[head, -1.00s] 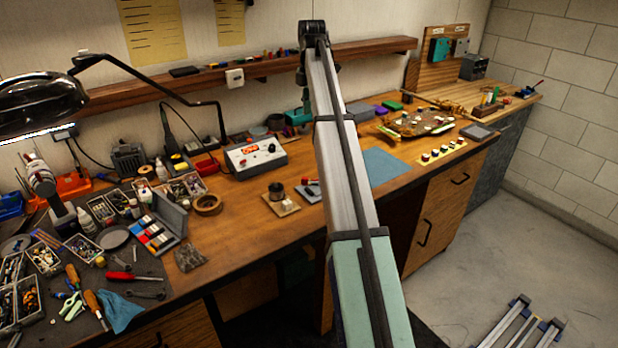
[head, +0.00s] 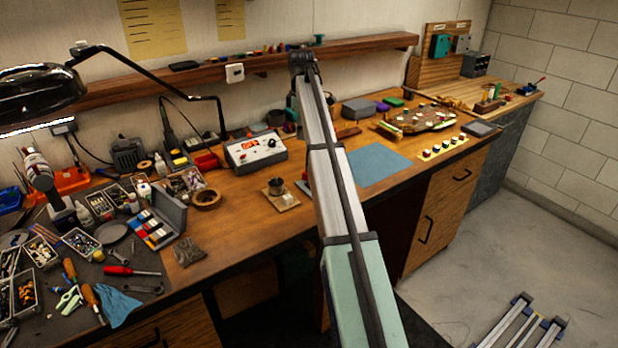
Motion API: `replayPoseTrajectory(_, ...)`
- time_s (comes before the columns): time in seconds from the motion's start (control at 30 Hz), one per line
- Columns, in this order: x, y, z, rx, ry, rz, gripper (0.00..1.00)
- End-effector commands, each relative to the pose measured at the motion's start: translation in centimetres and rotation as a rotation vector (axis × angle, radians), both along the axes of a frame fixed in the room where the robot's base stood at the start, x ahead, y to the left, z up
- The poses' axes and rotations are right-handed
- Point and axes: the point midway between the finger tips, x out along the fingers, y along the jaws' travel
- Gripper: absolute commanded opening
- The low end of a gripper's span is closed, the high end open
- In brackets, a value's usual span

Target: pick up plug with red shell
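I cannot make out a plug with a red shell for certain. A yellow strip (head: 449,141) at the right of the wooden bench holds several small round pieces, some with reddish tops, too small to identify. My arm crosses the middle of the head view, rising from the bottom edge to a dark joint near the shelf. My gripper is not visible; the part of the arm beyond that joint is hidden behind the arm or out of sight. The bench area just behind my arm is also hidden.
A blue mat (head: 379,165) lies bare right of my arm. A brown board with parts (head: 428,120) is behind the strip. Left of my arm are a power supply (head: 255,152), a small pot on a tile (head: 277,187) and a tape roll (head: 207,200). A lamp (head: 40,95) overhangs the left.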

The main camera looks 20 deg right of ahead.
Motion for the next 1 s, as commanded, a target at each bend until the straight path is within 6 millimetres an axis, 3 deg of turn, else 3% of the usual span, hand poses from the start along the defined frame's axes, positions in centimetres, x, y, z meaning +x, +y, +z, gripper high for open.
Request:
replayPoseTrajectory(0.6,-0.1,0.0,-10.4,0.000,0.001,-0.001,0.31)
replayPoseTrajectory(1.0,-0.1,-0.2,-12.7,0.000,0.001,0.000,0.31)
